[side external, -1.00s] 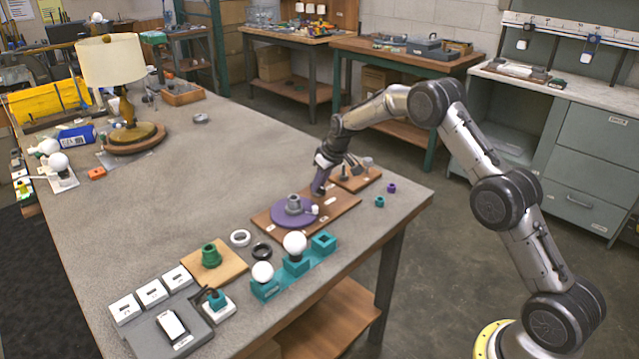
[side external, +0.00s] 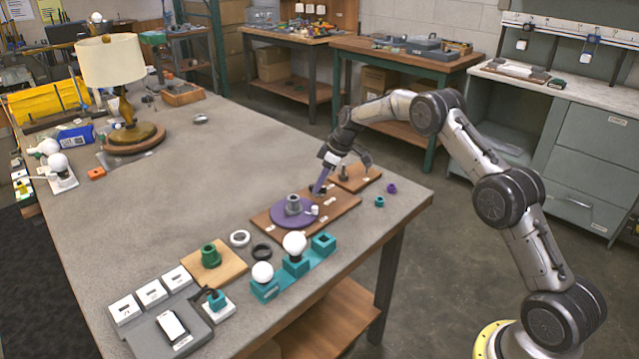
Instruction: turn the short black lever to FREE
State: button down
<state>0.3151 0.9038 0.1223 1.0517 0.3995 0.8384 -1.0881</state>
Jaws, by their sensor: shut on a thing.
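The wooden board (side external: 345,204) lies near the table's right edge and carries a purple disc (side external: 279,213) with a grey socket (side external: 293,204). My gripper (side external: 318,189) reaches down to the board just behind the disc, its purple fingers tilted. It is shut on the short black lever, which is mostly hidden by the fingers; only a small dark part shows there. The labels on the board are too small to read, so I cannot tell which way the lever points.
A smaller wooden board (side external: 358,176) stands just behind with upright parts. A teal holder (side external: 323,243) with white bulbs (side external: 295,243) is in front. Small purple (side external: 391,188) and teal (side external: 379,202) pieces lie to the right. The table's middle is clear.

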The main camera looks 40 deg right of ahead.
jog(key=n, duration=0.2)
jog(key=n+g+y, duration=0.1)
jog(key=n, duration=0.1)
jog(key=shift+w+d+n, duration=0.1)
jog(key=shift+d+n, duration=0.05)
jog(key=shift+n, duration=0.15)
jog(key=shift+n+g+y, duration=0.4)
jog(key=shift+n+g, duration=0.5)
jog(key=shift+n, duration=1.1)
jog(key=c, duration=0.8)
grip_release()
jog(key=shift+r, duration=0.1)
